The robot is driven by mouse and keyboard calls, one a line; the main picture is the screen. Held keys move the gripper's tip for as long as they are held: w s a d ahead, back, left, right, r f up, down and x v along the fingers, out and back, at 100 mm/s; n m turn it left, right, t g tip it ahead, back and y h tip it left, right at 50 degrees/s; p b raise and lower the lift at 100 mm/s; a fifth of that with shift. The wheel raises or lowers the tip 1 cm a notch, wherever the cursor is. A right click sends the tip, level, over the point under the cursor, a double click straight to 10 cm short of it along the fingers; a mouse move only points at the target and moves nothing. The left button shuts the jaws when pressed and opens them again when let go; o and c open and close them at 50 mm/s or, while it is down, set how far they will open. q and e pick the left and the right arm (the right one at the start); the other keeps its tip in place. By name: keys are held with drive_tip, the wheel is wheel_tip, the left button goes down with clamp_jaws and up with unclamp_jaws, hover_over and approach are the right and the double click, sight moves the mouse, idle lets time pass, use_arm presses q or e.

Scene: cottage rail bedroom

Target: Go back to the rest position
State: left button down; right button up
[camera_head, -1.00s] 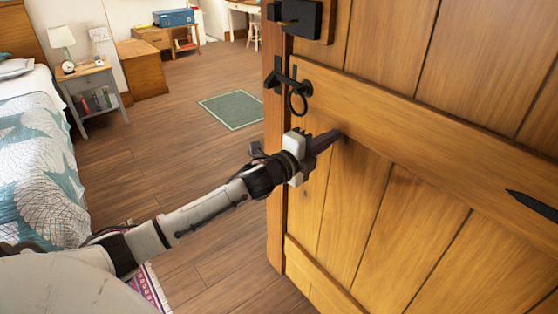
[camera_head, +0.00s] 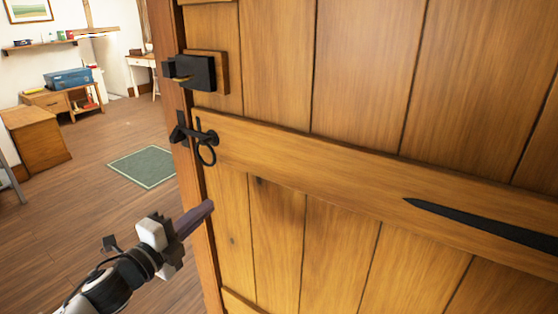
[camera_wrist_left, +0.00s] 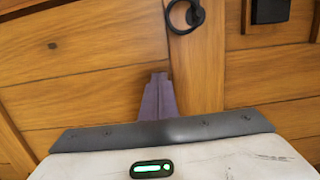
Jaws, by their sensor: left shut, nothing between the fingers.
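My left gripper (camera_head: 202,214) is shut and empty, its dark purple fingers together. In the head view it is in front of the door's near edge, below the black ring latch. In the left wrist view the closed fingers (camera_wrist_left: 158,98) point toward the wooden planks. I cannot tell whether the tips touch the door. The wooden door (camera_head: 350,120) fills the right side of the head view. My right gripper is not in view.
The black ring handle (camera_head: 206,152) and a black lock box (camera_head: 190,72) are on the door's edge. A green rug (camera_head: 143,166) lies on open floor to the left. A wooden chest (camera_head: 38,138), a blue box (camera_head: 68,78) and a white desk (camera_head: 143,62) stand farther back.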

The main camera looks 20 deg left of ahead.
use_arm(q)
drive_tip(key=s+d+f+n+g+y, duration=0.1)
drive_tip(key=s+d+f+n+g, duration=0.1)
drive_tip(key=s+f+n, duration=0.35)
drive_tip(key=s+d+f+n+g, duration=0.1)
drive_tip(key=s+d+f+n, duration=0.15)
drive_tip(key=f, duration=0.65)
drive_tip(key=s+d+f+n+g+y, duration=0.1)
drive_tip(key=s+d+f+n+g, duration=0.2)
drive_tip(key=f, duration=0.4)
drive_tip(key=s+d+f+n+g, duration=0.1)
drive_tip(key=s+d+f+n, duration=0.2)
drive_tip(key=s, duration=0.4)
drive_tip(key=s+d+f+n+g+h, duration=0.1)
drive_tip(key=s+d+f+n, duration=0.3)
drive_tip(key=s+f, duration=0.4)
drive_tip(key=shift+s+d+g, duration=0.25)
drive_tip(key=shift+d+g, duration=0.35)
